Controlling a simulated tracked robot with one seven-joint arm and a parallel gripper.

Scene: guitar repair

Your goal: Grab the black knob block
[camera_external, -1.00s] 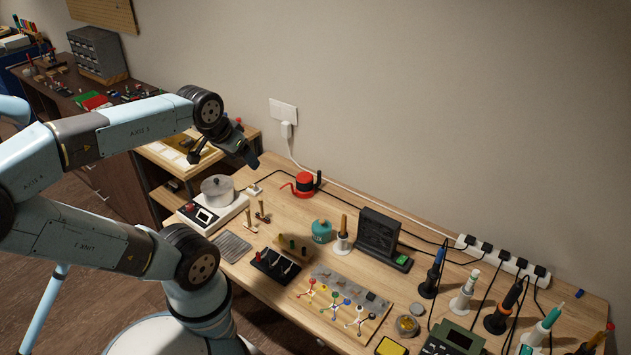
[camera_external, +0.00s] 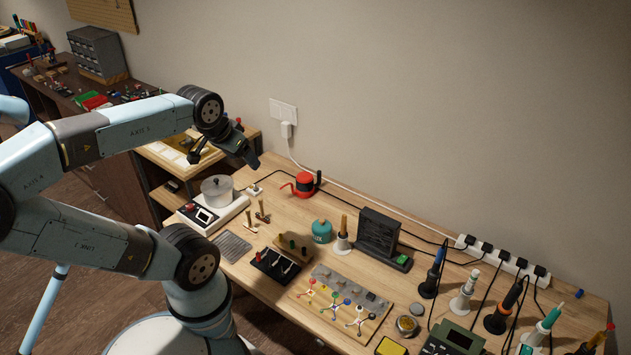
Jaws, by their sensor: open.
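My gripper (camera_external: 223,158) is open and empty, with its two fingers spread apart, above the bench's far-left end and well away from the small parts. A board (camera_external: 326,296) in the middle of the bench carries several small blocks and coloured knobs; a dark block (camera_external: 371,296) sits near its right end. A black tray (camera_external: 275,265) with a red knob and pale pieces lies left of the board. A wooden block (camera_external: 292,248) with dark upright knobs stands behind that tray. I cannot tell for sure which piece is the black knob block.
Several soldering tools with cables fill the right end.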

